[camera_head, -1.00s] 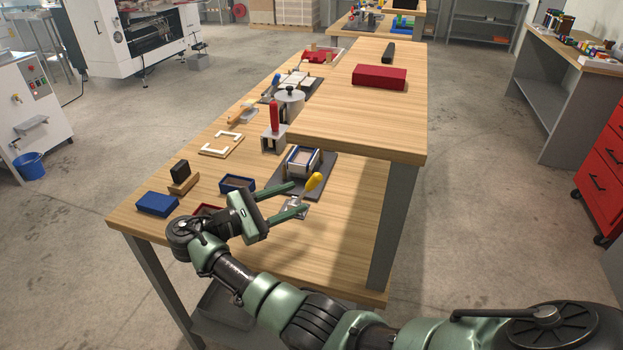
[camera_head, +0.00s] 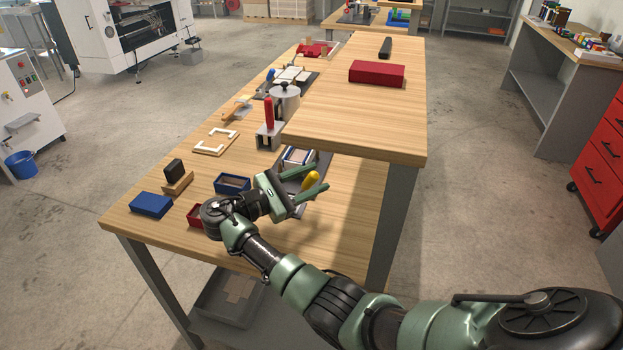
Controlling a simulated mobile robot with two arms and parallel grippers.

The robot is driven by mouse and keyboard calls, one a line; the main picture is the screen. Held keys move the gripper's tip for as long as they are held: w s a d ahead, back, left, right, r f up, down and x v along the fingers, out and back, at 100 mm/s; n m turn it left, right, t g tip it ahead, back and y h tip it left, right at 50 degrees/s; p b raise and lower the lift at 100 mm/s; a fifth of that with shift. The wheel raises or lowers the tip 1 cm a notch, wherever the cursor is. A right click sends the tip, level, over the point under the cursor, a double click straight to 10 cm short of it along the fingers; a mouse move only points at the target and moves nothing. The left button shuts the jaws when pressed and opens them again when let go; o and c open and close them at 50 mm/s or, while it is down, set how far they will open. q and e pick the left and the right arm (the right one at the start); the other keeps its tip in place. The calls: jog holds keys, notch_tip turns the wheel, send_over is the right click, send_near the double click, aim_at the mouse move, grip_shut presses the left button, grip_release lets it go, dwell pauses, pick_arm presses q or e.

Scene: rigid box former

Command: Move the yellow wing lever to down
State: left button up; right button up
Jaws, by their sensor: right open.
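The yellow wing lever (camera_head: 310,179) belongs to the box former (camera_head: 297,158), a blue-edged frame on a dark plate on the lower worktop. The lever's yellow grip points up and its foot is hidden behind my right gripper. My right gripper (camera_head: 320,175) is open, with one green finger on either side of the yellow grip as seen from here. I cannot tell whether a finger touches it. My left gripper is not in view.
A raised wooden shelf (camera_head: 365,115) stands close to the right of the former. A red-handled clamp tool (camera_head: 268,118) stands behind it. A blue open box (camera_head: 232,184), a blue block (camera_head: 151,204) and a partly covered red box (camera_head: 195,215) lie left of my gripper.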

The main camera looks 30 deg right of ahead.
grip_shut()
dwell(1.3)
